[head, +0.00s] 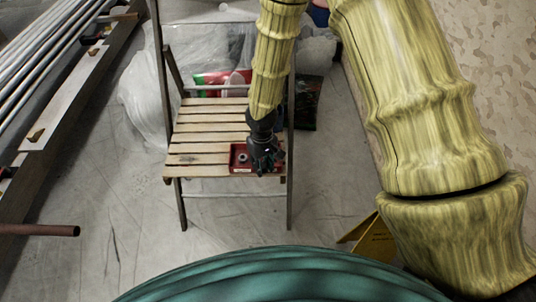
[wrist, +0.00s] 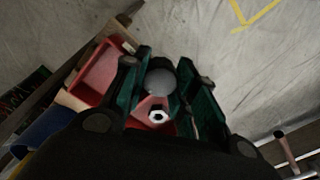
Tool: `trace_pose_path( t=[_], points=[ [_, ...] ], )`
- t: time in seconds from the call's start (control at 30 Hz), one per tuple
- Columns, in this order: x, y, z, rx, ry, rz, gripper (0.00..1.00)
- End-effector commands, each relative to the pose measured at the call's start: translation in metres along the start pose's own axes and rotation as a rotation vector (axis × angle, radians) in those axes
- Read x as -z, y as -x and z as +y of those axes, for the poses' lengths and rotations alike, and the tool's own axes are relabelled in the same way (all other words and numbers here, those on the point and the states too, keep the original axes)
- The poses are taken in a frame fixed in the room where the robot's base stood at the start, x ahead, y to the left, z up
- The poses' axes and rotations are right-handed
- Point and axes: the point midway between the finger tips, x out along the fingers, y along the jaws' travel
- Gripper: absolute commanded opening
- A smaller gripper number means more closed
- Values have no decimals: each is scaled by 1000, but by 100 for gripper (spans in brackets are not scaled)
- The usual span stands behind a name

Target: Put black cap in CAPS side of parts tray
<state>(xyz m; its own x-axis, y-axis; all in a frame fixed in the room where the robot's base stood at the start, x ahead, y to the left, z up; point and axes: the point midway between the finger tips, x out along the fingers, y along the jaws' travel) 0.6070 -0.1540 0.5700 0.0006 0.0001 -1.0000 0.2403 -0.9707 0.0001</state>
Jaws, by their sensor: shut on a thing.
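A red parts tray (head: 234,166) sits on the front right of a slatted wooden chair seat. My gripper (head: 265,158) is over the tray's right part and hides much of it. In the wrist view my gripper (wrist: 166,66) is shut on a round cap (wrist: 160,80), which looks grey in this light. The tray (wrist: 84,83) lies beyond the fingers, with one empty compartment showing at the left. A light hex nut (wrist: 158,116) shows in the red area below the cap. I cannot read any label or tell which compartment the cap is over.
The wooden chair (head: 205,135) has metal legs and bare slats left of the tray. Plastic sheeting and bags stand behind it. Long metal bars (head: 50,60) lie at the left, and a brown pipe (head: 40,230) juts in there. A yellow sign (head: 372,238) is at the lower right.

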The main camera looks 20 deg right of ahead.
Motion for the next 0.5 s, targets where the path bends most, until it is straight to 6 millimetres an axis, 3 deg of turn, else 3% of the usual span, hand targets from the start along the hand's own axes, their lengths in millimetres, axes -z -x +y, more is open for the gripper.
trace_pose_path(
  t=[0.3,0.5],
  points=[
    [36,-5,37,2,-4,1,4],
    [50,-7,51,1,-1,1,4]
  ],
)
